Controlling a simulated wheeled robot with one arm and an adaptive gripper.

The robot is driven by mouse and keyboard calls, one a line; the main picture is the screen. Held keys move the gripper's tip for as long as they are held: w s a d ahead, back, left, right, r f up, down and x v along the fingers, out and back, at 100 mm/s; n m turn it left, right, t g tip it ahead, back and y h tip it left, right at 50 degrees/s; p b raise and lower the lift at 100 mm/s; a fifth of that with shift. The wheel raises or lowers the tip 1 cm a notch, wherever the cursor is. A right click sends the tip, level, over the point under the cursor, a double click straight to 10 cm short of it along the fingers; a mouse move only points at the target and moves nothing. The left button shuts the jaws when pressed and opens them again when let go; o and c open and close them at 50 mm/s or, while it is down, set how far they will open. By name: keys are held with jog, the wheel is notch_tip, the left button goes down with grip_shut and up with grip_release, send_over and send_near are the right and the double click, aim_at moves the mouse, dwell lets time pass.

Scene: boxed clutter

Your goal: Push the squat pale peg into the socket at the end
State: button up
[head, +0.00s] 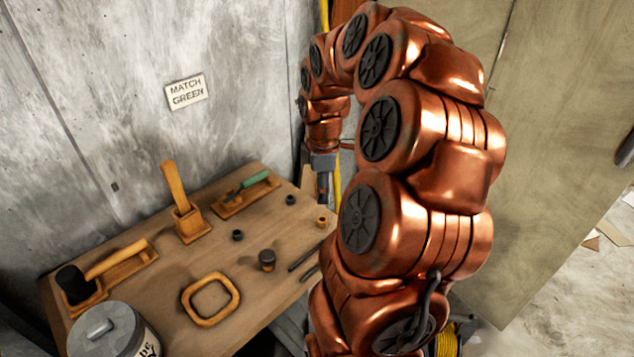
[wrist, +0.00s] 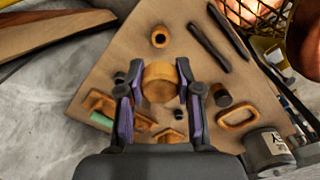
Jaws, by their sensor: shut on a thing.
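My gripper (wrist: 160,88) is shut on a squat pale wooden peg (wrist: 160,80), seen from above with its round top between the two fingers. In the head view my gripper (head: 323,184) is small and partly hidden by my arm, above the table's right end, and I cannot make out the peg there. A small wooden collar with a dark hole (wrist: 160,37) stands apart from the held peg, farther up in the wrist view. It also shows near the table's right corner in the head view (head: 322,222). I cannot tell for sure that it is the socket.
The wooden table (head: 190,255) holds dark rings (head: 238,235), a dark-topped peg (head: 267,260), dark rods (head: 303,260), a wooden loop (head: 210,299), a mallet (head: 75,283), a green-handled tool (head: 246,187), an upright handle in a block (head: 190,227) and a can (head: 105,335). A wall sign reads "MATCH GREEN" (head: 186,92).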

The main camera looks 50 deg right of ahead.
dwell(0.5)
jog(key=shift+f+b, duration=1.6)
jog(key=shift+f, duration=1.3)
jog(key=shift+s+f+b, duration=0.1)
jog(key=shift+f+b, duration=0.9)
jog(key=shift+f, duration=0.55)
jog(key=shift+r, duration=0.3)
jog(key=shift+r+p, duration=0.5)
jog(key=shift+r, duration=0.45)
dwell(1.8)
